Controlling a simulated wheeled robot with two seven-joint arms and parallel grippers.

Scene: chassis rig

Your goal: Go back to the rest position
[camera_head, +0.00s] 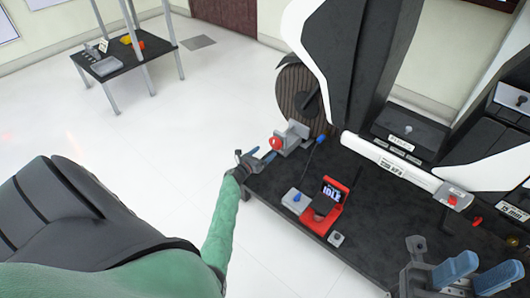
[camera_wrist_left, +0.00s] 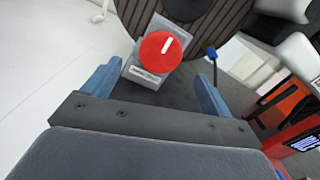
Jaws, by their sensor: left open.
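My left gripper (camera_head: 259,156) is at the left edge of the black workbench (camera_head: 262,188), beside a grey box with a red round knob (camera_head: 275,143). In the left wrist view the gripper (camera_wrist_left: 157,88) is open, its two blue fingers wide apart with nothing between them. The red knob (camera_wrist_left: 162,52), with a white mark, lies just beyond the fingertips, and no contact shows. My right gripper (camera_head: 478,272) is at the bottom right of the head view, its two blue fingers apart and empty.
A red stand with an "IDLE" screen (camera_head: 327,198) and a grey box with a blue button (camera_head: 296,199) sit on the bench. A blue-tipped lever (camera_head: 320,140) stands near the knob. A wheel (camera_head: 298,92) is behind. Open floor (camera_head: 150,130) lies left; a small table (camera_head: 118,62) stands far off.

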